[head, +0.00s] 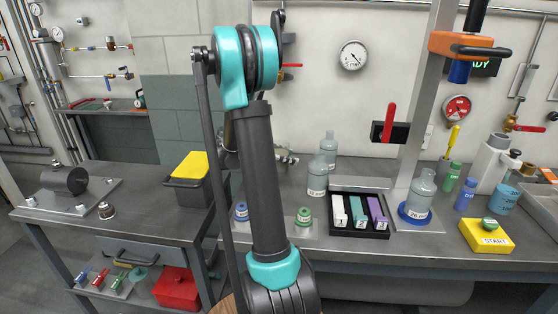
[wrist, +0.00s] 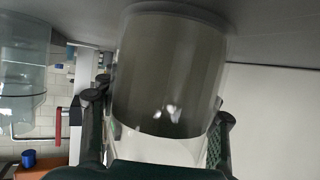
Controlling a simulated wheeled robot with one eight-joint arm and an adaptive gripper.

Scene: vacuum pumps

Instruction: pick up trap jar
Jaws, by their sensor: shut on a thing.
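In the wrist view, a clear grey-tinted trap jar (wrist: 168,70) with a pale lower band fills the middle. My gripper (wrist: 158,112) is shut on it, with one dark finger on each side. This view is upside down, and the jar's far end is close to the grey bench; I cannot tell whether it touches. In the head view my arm hides most of the gripper. Two clear jars stand just right of the arm, a front one (head: 317,180) and a back one (head: 328,150); I cannot tell whether either is the held jar.
Another clear jar (head: 423,188) sits on a blue ring at right. A black tray (head: 358,232) of coloured blocks lies in front of the jars. A green-topped cap (head: 304,217) and a yellow START box (head: 487,236) are on the bench. A metal post rises behind the ringed jar.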

